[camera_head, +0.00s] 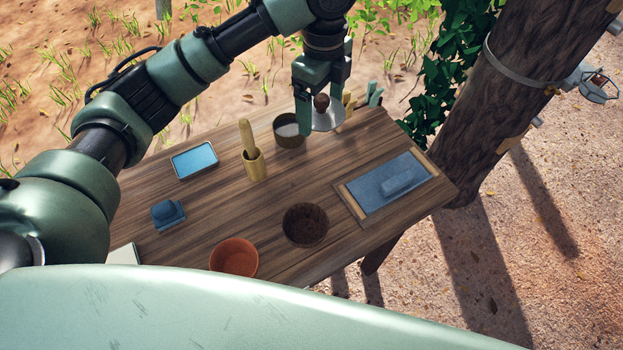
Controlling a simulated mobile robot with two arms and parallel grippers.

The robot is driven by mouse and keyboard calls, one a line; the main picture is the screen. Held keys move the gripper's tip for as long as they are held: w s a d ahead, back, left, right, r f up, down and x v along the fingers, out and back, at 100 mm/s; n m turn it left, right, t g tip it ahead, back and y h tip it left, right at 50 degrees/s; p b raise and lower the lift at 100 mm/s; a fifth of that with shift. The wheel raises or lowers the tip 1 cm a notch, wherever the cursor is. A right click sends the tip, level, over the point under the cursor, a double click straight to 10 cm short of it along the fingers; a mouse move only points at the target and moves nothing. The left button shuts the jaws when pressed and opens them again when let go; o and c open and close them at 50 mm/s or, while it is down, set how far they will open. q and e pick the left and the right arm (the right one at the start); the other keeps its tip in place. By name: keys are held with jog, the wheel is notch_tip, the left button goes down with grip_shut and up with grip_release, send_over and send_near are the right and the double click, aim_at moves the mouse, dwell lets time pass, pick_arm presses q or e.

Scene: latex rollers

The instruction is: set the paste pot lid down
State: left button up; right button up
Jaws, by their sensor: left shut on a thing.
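My left gripper (322,101) comes down from the top of the head view, over the far side of the wooden table. It is shut on the brown knob of a round, pale grey lid (328,121). The lid looks roughly level and hangs just right of the paste pot. How high it is above the table is hard to tell. The paste pot (288,138) is a small, dark, round pot standing uncovered, with pale content inside. My right gripper is not in view.
On the wooden table (215,212) stand a holder with a wooden pestle-like tool (254,165), a blue-topped tray (194,160), a blue block (167,213), a dark bowl (305,225), an orange bowl (234,257) and a framed slate (365,200). A trunk (480,110) rises at right.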

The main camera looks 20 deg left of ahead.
aim_at(319, 172)
pick_arm(q)
notch_tip(319, 172, down, 20)
jog(key=shift+r+p, duration=0.2)
jog(key=shift+p, duration=0.55)
jog(key=shift+f, duration=0.2)
jog(key=o, duration=1.4)
jog(key=shift+r, duration=0.15)
notch_tip(319, 172, up, 12)
jog(key=shift+r+b, duration=0.1)
jog(key=shift+b, duration=0.25)
